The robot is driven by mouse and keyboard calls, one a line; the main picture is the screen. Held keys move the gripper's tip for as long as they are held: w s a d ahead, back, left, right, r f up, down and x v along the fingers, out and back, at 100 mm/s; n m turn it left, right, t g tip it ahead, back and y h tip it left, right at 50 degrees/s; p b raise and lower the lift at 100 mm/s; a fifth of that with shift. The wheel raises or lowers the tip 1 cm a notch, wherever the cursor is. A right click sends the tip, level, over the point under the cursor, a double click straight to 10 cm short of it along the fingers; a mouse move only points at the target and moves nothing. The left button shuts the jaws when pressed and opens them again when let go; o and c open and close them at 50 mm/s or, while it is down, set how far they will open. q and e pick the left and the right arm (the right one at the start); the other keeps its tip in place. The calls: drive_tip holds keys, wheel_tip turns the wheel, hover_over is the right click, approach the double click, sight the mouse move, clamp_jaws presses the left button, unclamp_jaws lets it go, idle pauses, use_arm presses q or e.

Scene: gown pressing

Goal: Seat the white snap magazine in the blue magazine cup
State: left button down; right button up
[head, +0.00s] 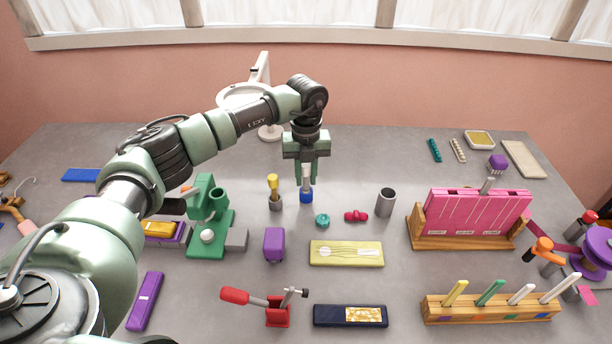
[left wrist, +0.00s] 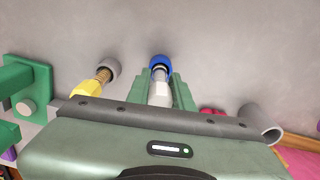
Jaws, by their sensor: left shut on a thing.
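The white snap magazine (head: 307,178) is upright between the fingers of my left gripper (head: 306,176), which is shut on it. The blue magazine cup (head: 306,197) stands on the table directly under it. In the left wrist view the magazine (left wrist: 159,92) reaches down to the blue cup (left wrist: 160,63), and its lower end appears at or in the cup's mouth. How deep it sits I cannot tell. The left gripper's fingers (left wrist: 158,92) lie on both sides of the magazine. My right gripper is not in view.
A green press (head: 208,220) stands at left.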

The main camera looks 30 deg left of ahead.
use_arm(q)
drive_tip(key=shift+w+a, duration=0.1)
drive_tip(key=shift+f, duration=0.2)
drive_tip(key=shift+w+f+b, duration=0.15)
drive_tip(key=shift+f+b, duration=0.35)
drive_tip(key=shift+f, duration=0.15)
drive_tip(key=shift+r, duration=0.1)
drive_tip(key=c, duration=1.1)
unclamp_jaws()
drive_tip(key=shift+a, duration=0.1)
drive_tip(key=shift+c, duration=0.2)
